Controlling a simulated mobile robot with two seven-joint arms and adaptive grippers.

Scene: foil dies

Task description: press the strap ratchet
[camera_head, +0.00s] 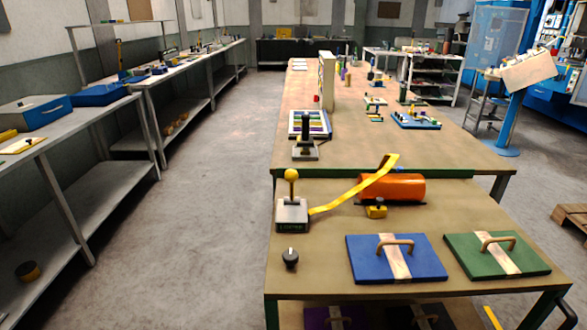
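A yellow strap (345,195) runs up from beside a grey box (292,216) and passes over an orange cylinder (405,187). The grey box carries an upright lever with a yellow ball knob (291,175) and a dark label on its front. A small yellow block with a black top (376,210) sits in front of the cylinder at the strap's near side. I cannot tell for certain which of these parts is the strap ratchet. Neither of my grippers shows in the head view.
A black knob (290,257) stands at the near left of the table (320,270). A blue panel (368,262) and a green panel (520,262), each with a handle, lie along the front. A longer table (350,140) with several items stands behind. Open floor lies left.

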